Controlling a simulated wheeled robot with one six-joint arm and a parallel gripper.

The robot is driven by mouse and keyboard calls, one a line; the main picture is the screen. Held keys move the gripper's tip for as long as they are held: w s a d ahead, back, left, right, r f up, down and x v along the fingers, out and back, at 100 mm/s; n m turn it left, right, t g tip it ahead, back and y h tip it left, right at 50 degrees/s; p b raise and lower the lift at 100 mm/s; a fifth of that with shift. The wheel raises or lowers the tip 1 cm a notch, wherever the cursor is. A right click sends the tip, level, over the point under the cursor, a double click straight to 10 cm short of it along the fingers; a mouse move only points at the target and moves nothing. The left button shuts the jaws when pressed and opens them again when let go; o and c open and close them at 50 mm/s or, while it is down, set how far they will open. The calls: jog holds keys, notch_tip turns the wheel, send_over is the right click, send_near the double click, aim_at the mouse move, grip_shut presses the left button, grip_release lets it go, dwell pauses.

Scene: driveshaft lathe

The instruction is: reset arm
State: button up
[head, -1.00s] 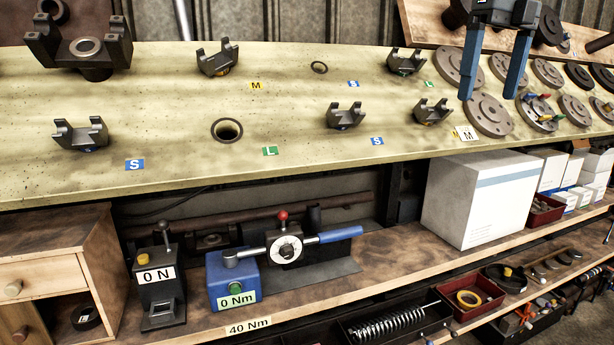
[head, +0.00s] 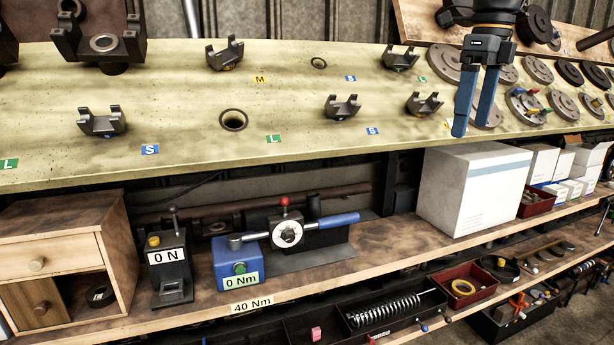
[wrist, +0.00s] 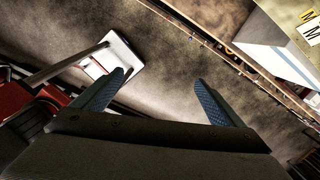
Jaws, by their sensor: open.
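My gripper (head: 472,132) hangs at the upper right of the head view, its two blue fingers pointing down. It is in front of the right part of the pale green bench top (head: 300,150) and hides part of the discs behind it. The fingers are apart with nothing between them. In the wrist view my gripper (wrist: 160,85) also shows open and empty, with the grey floor beyond the fingertips.
Dark yokes (head: 342,106) and flanged discs (head: 538,69) stand on the bench. The shelf below holds a blue torque tester (head: 238,268), a black 0 N device (head: 170,270) and a white box (head: 470,190). A white and red object (wrist: 118,55) lies below in the wrist view.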

jog(key=s+a+f+n+b, duration=0.1)
jog(key=a+f+n, duration=0.3)
jog(key=f, duration=0.5)
jog(key=s+a+f+n+b, duration=0.1)
jog(key=f+n+b, duration=0.1)
jog(key=f+n, duration=0.5)
jog(key=s+a+f+n+b, duration=0.1)
jog(key=a+f+n, duration=0.2)
jog(key=f, duration=0.7)
jog(key=s+a+f+n+b, duration=0.1)
jog(key=s+a+f+n, duration=0.1)
jog(key=s+f+n, duration=0.4)
jog(key=s+a+f+n+b, duration=0.2)
jog(key=s+f+n, duration=0.4)
jog(key=f, duration=0.6)
jog(key=shift+s+a+n+b, duration=0.3)
jog(key=shift+a+n, duration=0.25)
jog(key=shift+n, duration=0.25)
